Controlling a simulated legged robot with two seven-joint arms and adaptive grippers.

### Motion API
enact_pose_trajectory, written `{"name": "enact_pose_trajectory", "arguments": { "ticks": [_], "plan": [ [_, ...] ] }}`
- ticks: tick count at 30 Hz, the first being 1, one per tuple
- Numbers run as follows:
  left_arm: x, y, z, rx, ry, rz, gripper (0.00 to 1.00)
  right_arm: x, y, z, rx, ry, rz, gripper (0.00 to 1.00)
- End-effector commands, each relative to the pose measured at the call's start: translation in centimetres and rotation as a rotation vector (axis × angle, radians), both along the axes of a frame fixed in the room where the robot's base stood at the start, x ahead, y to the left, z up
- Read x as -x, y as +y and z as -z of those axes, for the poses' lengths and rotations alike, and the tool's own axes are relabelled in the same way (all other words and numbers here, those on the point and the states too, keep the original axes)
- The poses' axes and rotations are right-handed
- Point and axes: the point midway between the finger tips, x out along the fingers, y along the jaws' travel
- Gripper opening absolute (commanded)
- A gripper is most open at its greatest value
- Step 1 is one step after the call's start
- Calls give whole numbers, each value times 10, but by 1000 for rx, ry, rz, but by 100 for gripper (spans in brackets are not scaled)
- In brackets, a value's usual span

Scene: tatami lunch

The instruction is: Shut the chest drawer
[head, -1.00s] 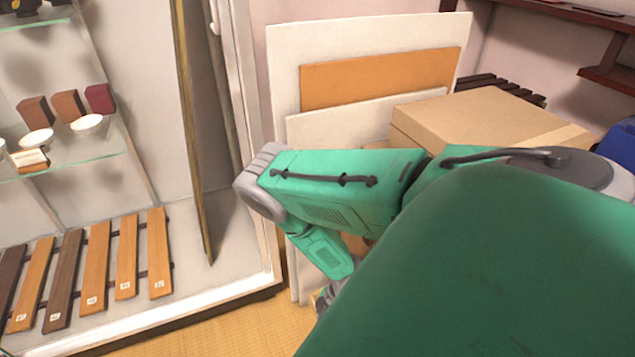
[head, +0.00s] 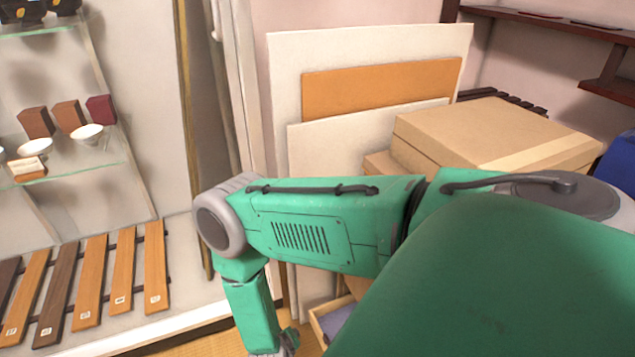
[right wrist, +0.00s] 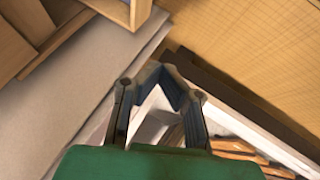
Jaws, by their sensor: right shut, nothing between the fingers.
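A light wooden drawer (head: 318,326) shows in the head view at the bottom centre, just below my right arm. It appears pulled out, with something greyish in it. My arm hides most of it and the chest. Pale wooden parts (right wrist: 28,38), seemingly the chest and drawer, fill the upper left of the right wrist view. My right gripper (right wrist: 162,72) is shut and empty, apart from these parts and below them in that view. In the head view its end is at the bottom edge, mostly cut off. My left gripper is not in view.
A glass display case with wooden slats (head: 95,280) and bowls stands at the left. White and orange boards (head: 380,92) lean on the wall. A cardboard box (head: 480,135) stands behind my arm. Some tatami floor (right wrist: 250,45) is clear beside the boards.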

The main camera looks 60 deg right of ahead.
Motion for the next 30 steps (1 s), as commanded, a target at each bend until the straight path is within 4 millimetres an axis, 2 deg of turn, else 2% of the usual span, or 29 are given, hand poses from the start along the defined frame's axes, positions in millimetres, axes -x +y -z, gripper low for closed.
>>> {"name": "enact_pose_trajectory", "arguments": {
  "ticks": [3,6,11,14,26,30],
  "plan": [
    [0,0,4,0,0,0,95,16,14,1,4,21,153,0],
    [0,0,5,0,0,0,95,26,22,0,6,37,229,0],
    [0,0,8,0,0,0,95,31,21,5,8,46,266,0],
    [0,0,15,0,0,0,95,30,12,17,10,46,267,0],
    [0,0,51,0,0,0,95,24,-38,85,9,45,265,0],
    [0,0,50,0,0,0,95,36,-56,80,10,48,263,0]
  ]
}}
